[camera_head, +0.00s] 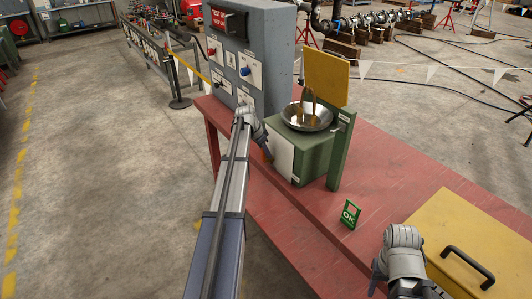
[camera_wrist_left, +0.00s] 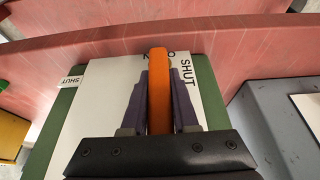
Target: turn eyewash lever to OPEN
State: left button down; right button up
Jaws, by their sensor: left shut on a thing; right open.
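The eyewash unit is a green box (camera_head: 318,150) with a steel bowl (camera_head: 308,117) on top and a white plate (camera_head: 280,157) on its side. The orange lever (camera_wrist_left: 158,75) lies between the purple fingers of my left gripper (camera_wrist_left: 159,95), which is shut on it. In the left wrist view the lever's end covers the middle of the word OPEN, and SHUT (camera_wrist_left: 187,73) is printed to its right. In the head view only a bit of orange (camera_head: 267,156) shows by the left gripper. My right gripper (camera_head: 378,278) is open; its fingers are partly hidden.
The box stands on a red table (camera_head: 380,190). A grey cabinet (camera_head: 262,45) with knobs stands behind my left arm. A yellow panel (camera_head: 326,78) rises behind the bowl. A green OK sign (camera_head: 350,214) and a yellow lid with a black handle (camera_head: 468,268) are at the right.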

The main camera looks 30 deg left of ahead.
pick_arm(q)
jog(key=shift+s, duration=0.15)
jog(key=c, duration=0.7)
grip_release()
jog(key=p+v, duration=0.7)
jog(key=shift+a+r, duration=0.1)
jog(key=shift+r, duration=0.25)
